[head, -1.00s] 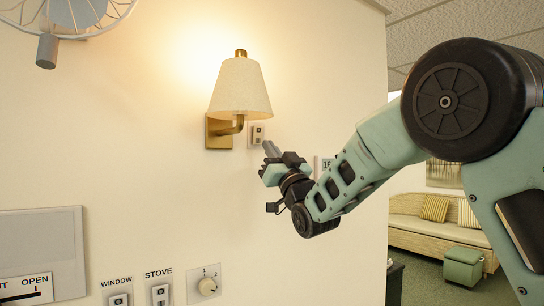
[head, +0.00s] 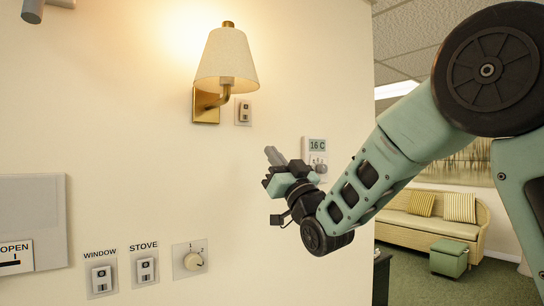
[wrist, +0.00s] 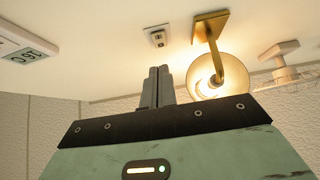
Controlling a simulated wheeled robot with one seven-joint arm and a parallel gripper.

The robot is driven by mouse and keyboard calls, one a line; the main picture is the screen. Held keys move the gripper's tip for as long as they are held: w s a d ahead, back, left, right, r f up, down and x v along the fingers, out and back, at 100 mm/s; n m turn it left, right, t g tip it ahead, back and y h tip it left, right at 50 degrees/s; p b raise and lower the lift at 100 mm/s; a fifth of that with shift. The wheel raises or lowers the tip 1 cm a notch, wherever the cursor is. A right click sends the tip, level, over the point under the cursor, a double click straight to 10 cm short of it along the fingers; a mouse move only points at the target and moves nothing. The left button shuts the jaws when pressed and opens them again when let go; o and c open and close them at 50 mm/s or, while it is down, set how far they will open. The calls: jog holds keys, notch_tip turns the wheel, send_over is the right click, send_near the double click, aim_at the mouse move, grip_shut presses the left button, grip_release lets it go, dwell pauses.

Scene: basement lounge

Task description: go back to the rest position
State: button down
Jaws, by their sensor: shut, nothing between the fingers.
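My gripper (head: 272,156) is in the middle of the head view, in front of the cream wall and below and right of the lit wall lamp (head: 227,62). Its fingers are together and point up and to the left. In the wrist view my gripper (wrist: 158,72) shows its two grey fingers side by side with nothing between them. It is apart from the wall switch (head: 243,112) beside the lamp, which also shows in the wrist view (wrist: 157,37).
A thermostat (head: 317,146) reading 16 C is on the wall just behind my wrist. Switches labelled WINDOW (head: 102,279) and STOVE (head: 145,269) and a dial (head: 194,261) are lower left. A sofa (head: 430,220) and green ottoman (head: 449,258) stand beyond the wall's right edge.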

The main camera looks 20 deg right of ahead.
dwell(0.3)
jog(key=s+a+f+g+h, duration=0.1)
jog(key=s+a+f+g, duration=0.25)
jog(key=f, duration=0.35)
jog(key=s+a+f+g, duration=0.2)
jog(key=a+f+g, duration=0.25)
jog(key=f, duration=0.25)
jog(key=s+a+f+g+h, duration=0.1)
jog(key=s+a+f+g, duration=0.15)
jog(key=f+g, duration=0.35)
jog(key=s+d+f+n+g+h, duration=0.1)
jog(key=s+f+g, duration=0.2)
jog(key=s, duration=0.6)
jog(key=s+d+f+n+g+h, duration=0.1)
jog(key=s+f+g+h, duration=0.1)
jog(key=s+f+g, duration=0.2)
jog(key=s+d+f+n+g+h, duration=0.1)
jog(key=s+f+g, duration=0.3)
jog(key=s, duration=1.2)
notch_tip(320, 180, down, 4)
jog(key=shift+f+n+h, duration=0.1)
jog(key=shift+n+h, duration=0.5)
jog(key=shift+h, duration=0.1)
jog(key=shift+d, duration=0.1)
